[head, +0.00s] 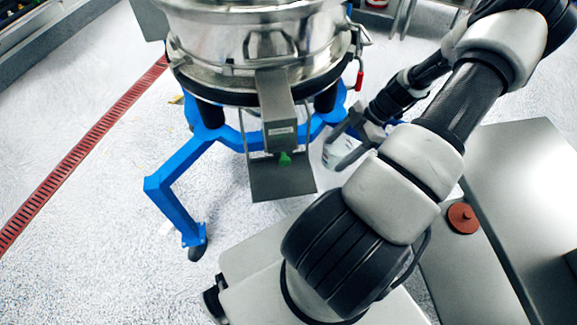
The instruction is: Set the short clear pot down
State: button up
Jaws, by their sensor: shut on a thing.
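The short clear pot (334,154) shows as a small pale, see-through shape right of the sifter's outlet. It is held in the air or near the shelf; I cannot tell its exact height. My gripper (345,144) is shut on the pot, with its grey fingers beside it. The fingers and my arm hide part of the pot, and its contents cannot be made out. A dark square plate (263,187) hangs below the sifter's outlet, just left of the pot, with a small green piece (285,159) above it.
The steel sifter (240,45) stands on a blue frame (180,160) whose legs spread over the floor. A grey bench top (525,165) lies at the right, behind my arm. A red-brown round lid (463,218) lies on a lower surface there. Open floor lies at the left.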

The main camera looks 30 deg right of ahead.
jog(key=w+a, duration=0.1)
jog(key=a, duration=0.3)
jog(key=w+a, duration=0.2)
jog(key=a, duration=0.3)
jog(key=w+a+b, duration=0.1)
jog(key=a, duration=0.3)
jog(key=shift+w+a, duration=0.15)
jog(key=shift+a, duration=0.15)
jog(key=shift+f+b, duration=0.4)
jog(key=shift+f, duration=1.35)
jog(key=shift+f, duration=0.2)
jog(key=o, duration=1.1)
jog(key=shift+r, duration=0.1)
jog(key=shift+r, duration=0.1)
jog(key=shift+d+r, duration=0.1)
jog(key=shift+r, duration=0.1)
jog(key=p+v, duration=0.2)
jog(key=v, duration=0.9)
jog(key=shift+d+r, duration=0.25)
